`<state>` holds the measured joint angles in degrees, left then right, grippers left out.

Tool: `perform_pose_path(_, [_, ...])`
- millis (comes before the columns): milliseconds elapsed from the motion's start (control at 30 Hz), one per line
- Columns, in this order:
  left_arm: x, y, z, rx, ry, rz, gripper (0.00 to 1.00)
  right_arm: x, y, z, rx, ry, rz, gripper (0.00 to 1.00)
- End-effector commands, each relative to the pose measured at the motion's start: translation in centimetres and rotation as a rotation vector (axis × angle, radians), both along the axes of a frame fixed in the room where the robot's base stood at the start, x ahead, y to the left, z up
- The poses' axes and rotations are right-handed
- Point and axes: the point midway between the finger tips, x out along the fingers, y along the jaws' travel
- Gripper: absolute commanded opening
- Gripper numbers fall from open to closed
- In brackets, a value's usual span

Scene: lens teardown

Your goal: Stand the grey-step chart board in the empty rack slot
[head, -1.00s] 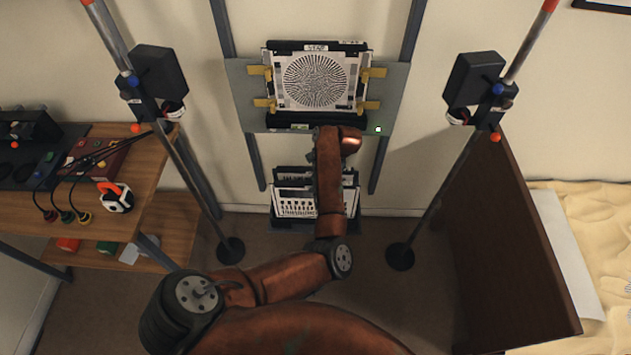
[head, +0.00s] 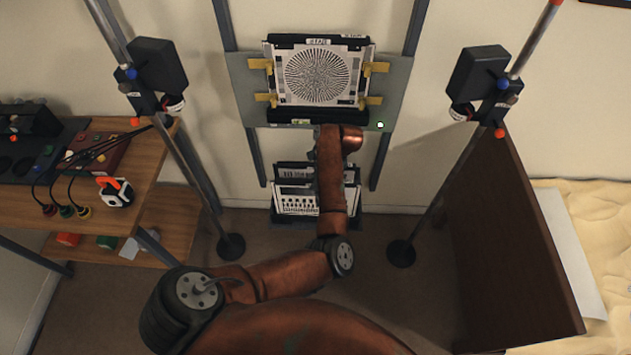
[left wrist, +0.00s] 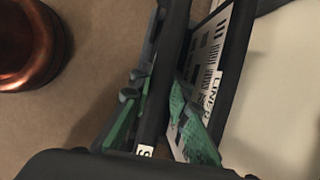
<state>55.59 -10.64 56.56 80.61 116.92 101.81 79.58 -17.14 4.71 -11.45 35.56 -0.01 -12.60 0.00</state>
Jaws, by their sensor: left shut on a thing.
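My left gripper (left wrist: 160,112) has green finger pads, closed on the dark edge of a board (left wrist: 168,65) seen edge-on. A small white label with part of a letter shows on that edge; its chart face is turned out of sight. Right beside it in the left wrist view stands a white chart with black bars (left wrist: 209,55), labelled "LINE P…". In the head view my left arm reaches down over the rack (head: 287,221) at the foot of the wall and hides the gripper and part of the rack. Which slot is empty cannot be told.
A board with a round starburst chart (head: 317,77) is held by yellow clips on a grey wall panel (head: 240,85) above the rack. Lamp stands (head: 231,247) (head: 401,253) rise on both sides. A wooden bench (head: 150,160) is left, a brown panel (head: 500,240) right.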

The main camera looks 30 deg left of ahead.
Motion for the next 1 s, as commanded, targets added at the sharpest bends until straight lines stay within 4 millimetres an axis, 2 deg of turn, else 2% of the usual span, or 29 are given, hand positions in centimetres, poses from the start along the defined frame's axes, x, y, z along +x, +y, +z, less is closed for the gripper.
perform_pose_path(333, [0.04, -0.02, -0.52, 0.0, -0.001, 0.0, 0.0, -0.18, -0.05, -0.39, 0.0, 0.003, 0.0, 0.0])
perform_pose_path(367, [0.04, -0.02, -0.52, 0.0, -0.001, 0.0, 0.17, -0.18, -0.05, -0.39, 0.0, 0.003, 0.0, 0.0])
perform_pose_path(633, [0.01, 0.01, -0.48, 0.0, 0.0, 0.0, 0.36, -0.19, 0.02, -0.35, 0.001, 0.003, 0.0, 0.0])
perform_pose_path(1000, [0.14, -0.19, -0.05, 0.0, -0.001, 0.0, 0.37, -0.39, 0.28, -0.39, 0.003, 0.005, -0.001, 0.0])
